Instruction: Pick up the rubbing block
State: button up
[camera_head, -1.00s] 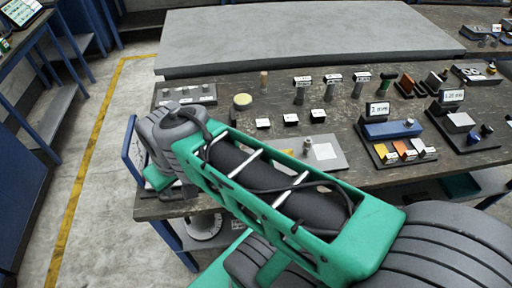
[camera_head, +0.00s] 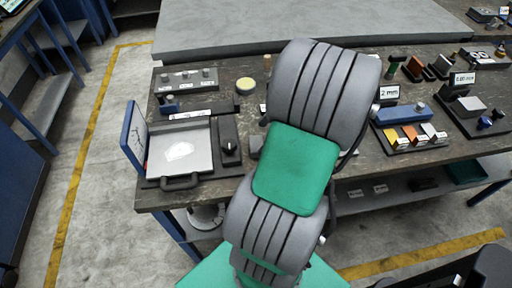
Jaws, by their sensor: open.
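I cannot tell for certain which item is the rubbing block. A blue bar-shaped block (camera_head: 402,114) lies on a dark tray at the right of the bench, behind several small yellow, orange and white pieces (camera_head: 411,135). A reddish-brown block (camera_head: 413,69) stands farther back, with a dark block (camera_head: 437,74) to its right. My gripper is not visible; my raised grey and green arm fills the middle of the view and hides part of the bench.
The bench (camera_head: 222,186) holds a flat case with a white pad (camera_head: 182,150) at the left, a round cream disc (camera_head: 246,86) and a rack (camera_head: 187,80). Sign stands and another tray (camera_head: 471,116) crowd the right. A grey slab (camera_head: 230,35) lies behind.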

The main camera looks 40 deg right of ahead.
aim_at(256, 143)
jog(key=x, duration=0.6)
jog(key=shift+w+d+f+b, duration=0.1)
jog(key=shift+d+f+b, duration=0.1)
jog(key=shift+b, duration=0.2)
jog(key=shift+c, duration=0.5)
jog(key=shift+r, duration=0.1)
jog(key=c, duration=1.5)
